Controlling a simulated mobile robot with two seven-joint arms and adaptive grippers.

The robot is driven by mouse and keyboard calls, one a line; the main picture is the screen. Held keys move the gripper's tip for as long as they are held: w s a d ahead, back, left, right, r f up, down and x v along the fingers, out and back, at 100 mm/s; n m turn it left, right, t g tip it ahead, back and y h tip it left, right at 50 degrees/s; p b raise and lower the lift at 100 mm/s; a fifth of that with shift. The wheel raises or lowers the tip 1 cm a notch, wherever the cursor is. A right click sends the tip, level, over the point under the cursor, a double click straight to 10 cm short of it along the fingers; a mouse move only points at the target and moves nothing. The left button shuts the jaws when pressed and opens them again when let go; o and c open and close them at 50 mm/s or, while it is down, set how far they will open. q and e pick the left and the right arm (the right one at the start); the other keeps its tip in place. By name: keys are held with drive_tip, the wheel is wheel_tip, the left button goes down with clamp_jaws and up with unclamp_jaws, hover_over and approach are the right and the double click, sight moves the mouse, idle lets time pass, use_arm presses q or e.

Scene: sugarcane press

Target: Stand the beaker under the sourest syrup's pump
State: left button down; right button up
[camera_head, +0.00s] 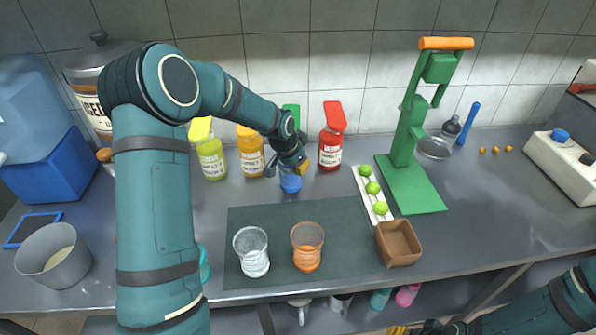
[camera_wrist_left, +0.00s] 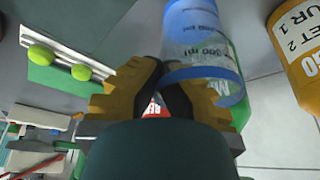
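The beaker (camera_head: 290,181), clear with blue tint and ml marks, is at the counter's back, in front of the mostly hidden green-pump bottle (camera_head: 292,113). My left gripper (camera_head: 292,165) is at its rim; in the left wrist view the fingers (camera_wrist_left: 180,100) pinch the wall of the beaker (camera_wrist_left: 205,38). Whether its base touches the counter I cannot tell. Other syrup bottles are yellow-green (camera_head: 212,160), orange (camera_head: 251,158) and red (camera_head: 331,152). The orange bottle's label (camera_wrist_left: 298,35) partly reads "2", "1"; other sourness numbers are unreadable. My right gripper (camera_head: 405,330) is partly visible at the bottom edge.
A dark mat (camera_head: 340,235) holds a clear glass (camera_head: 252,252) and an orange glass (camera_head: 307,247). A lime tray (camera_head: 361,184), wooden box (camera_head: 398,243) and green press (camera_head: 415,185) stand right. A grey bowl (camera_head: 52,262) and blue container (camera_head: 45,170) stand left.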

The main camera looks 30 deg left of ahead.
use_arm(q)
drive_tip(key=shift+f, duration=0.75)
drive_tip(key=c, duration=1.7)
unclamp_jaws()
drive_tip(key=shift+f, duration=0.15)
drive_tip(key=o, duration=0.6)
drive_tip(key=shift+c, duration=0.2)
drive_tip(key=shift+r, duration=0.35)
drive_tip(key=p+v, duration=0.1)
drive_tip(key=v, duration=1)
drive_tip(key=shift+s+r+p, duration=0.2)
drive_tip(key=shift+r+p, duration=0.1)
drive_tip(key=shift+p, duration=0.1)
drive_tip(key=shift+a, duration=0.15)
